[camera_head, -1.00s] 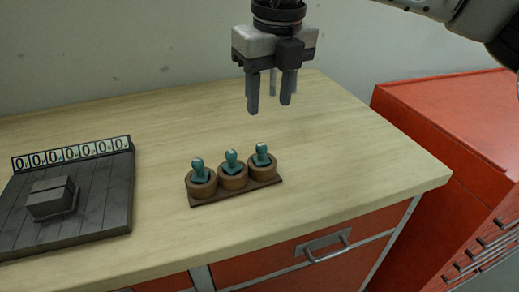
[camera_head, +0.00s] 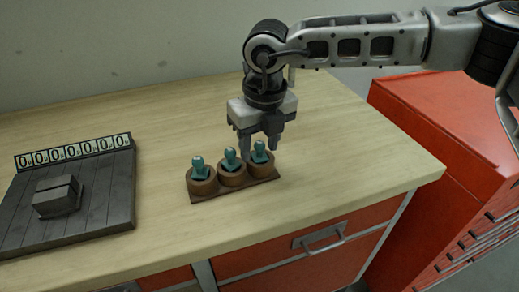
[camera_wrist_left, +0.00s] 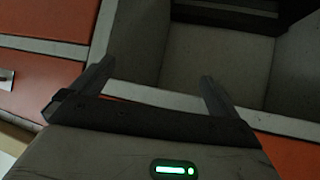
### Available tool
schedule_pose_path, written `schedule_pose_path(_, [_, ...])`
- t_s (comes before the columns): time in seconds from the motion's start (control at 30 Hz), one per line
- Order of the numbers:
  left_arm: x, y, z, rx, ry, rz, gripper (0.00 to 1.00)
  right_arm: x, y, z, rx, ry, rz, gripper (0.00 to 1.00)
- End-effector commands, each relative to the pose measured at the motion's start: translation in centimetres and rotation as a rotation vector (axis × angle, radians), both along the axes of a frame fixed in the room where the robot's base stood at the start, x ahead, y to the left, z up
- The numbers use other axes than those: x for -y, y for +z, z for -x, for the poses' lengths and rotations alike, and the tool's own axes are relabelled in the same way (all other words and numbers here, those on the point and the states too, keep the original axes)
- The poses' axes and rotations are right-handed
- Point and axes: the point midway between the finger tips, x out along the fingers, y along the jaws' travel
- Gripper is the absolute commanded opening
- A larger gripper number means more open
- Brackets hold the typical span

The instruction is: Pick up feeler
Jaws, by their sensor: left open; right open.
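Three teal round-headed pieces stand upright in round wooden cups on a small dark rack on the workbench: a left one (camera_head: 198,168), a middle one (camera_head: 231,157) and a right one (camera_head: 260,150). I cannot tell by name which of them is the feeler. My right gripper (camera_head: 260,140) is open, pointing down, right behind or over the right and middle pieces. Its fingertips are partly hidden, and I cannot tell whether they touch anything. My left gripper (camera_wrist_left: 155,82) is open and empty in the left wrist view, away from the pieces.
A dark slatted plate (camera_head: 100,195) with a grey block (camera_head: 57,196) and a strip of number dials (camera_head: 73,152) lies on the left of the wooden benchtop (camera_head: 340,170). A red cabinet (camera_head: 430,130) stands to the right. The benchtop right of the rack is clear.

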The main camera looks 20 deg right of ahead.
Motion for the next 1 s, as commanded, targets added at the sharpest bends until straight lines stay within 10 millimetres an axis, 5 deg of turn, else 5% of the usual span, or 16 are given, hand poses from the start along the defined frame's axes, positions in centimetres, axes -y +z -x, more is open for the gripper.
schedule_pose_path(0.1, [0.0,0.0,0.0,0.001,0.002,0.001,1.0,0.0,0.0,0.0,0.0,0.0,0.0,0.4])
schedule_pose_path(0.27, [0.1,0.1,0.0,0.002,0.004,0.004,1.0,0.0,0.0,0.0,0.0,0.0,0.0,0.0])
schedule_pose_path(0.67, [0.1,-0.1,0.3,-0.005,0.005,0.006,1.0,0.0,0.4,-0.1,0.002,0.0,0.0,0.0])
schedule_pose_path(1.0, [0.2,-0.8,0.3,-0.004,0.005,0.009,1.0,-0.6,4.5,1.1,0.004,0.003,-0.004,0.0])
